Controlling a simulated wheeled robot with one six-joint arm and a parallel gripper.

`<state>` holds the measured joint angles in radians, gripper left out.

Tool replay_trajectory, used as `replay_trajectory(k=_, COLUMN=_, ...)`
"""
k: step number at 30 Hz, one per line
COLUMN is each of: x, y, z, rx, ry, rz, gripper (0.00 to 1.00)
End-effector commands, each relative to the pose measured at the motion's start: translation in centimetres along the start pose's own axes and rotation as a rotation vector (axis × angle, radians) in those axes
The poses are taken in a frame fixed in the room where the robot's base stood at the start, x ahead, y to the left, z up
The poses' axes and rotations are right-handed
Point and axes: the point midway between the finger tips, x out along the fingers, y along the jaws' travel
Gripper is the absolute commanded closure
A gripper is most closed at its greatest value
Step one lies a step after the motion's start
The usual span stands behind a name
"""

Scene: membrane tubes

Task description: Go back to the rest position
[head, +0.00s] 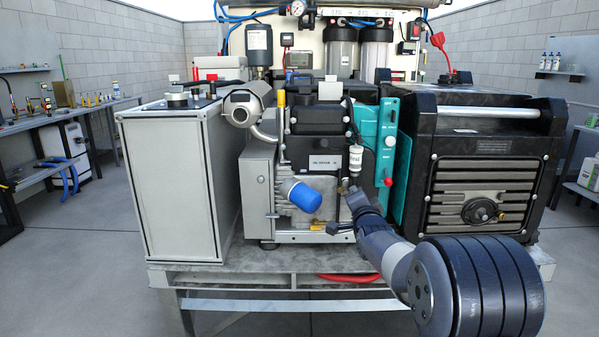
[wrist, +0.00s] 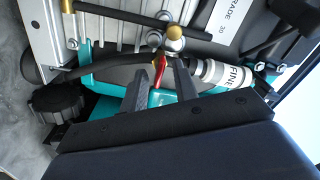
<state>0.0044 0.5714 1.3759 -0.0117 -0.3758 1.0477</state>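My arm (head: 375,238) reaches from the lower right of the head view to the front of the machine. My gripper (head: 350,192) is small and partly hidden there, close to the engine block. In the wrist view my gripper (wrist: 160,70) shows two dark fingers spread apart, with a gap between them. A small red lever (wrist: 160,71) shows in that gap, by a brass fitting (wrist: 174,45); I cannot tell whether the fingers touch it. A white cylinder labelled FINE (wrist: 222,74) lies just right of the fingers; it stands upright in the head view (head: 355,158).
The machine rests on a grey pallet-like stand (head: 240,280). A blue filter (head: 305,197) sticks out left of my gripper. A teal panel (head: 398,150) and a black generator (head: 490,165) stand to the right, a grey cabinet (head: 170,180) to the left.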

Motion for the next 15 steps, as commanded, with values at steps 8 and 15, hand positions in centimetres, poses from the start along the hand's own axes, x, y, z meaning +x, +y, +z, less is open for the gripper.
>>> replay_trajectory(k=8, x=0.00, y=-0.42, z=-0.16, rx=-0.220, ry=-0.002, rz=0.002, gripper=0.72)
replay_trajectory(k=15, x=0.00, y=-0.58, z=-0.18, rx=-0.412, ry=-0.002, rz=0.002, gripper=0.72)
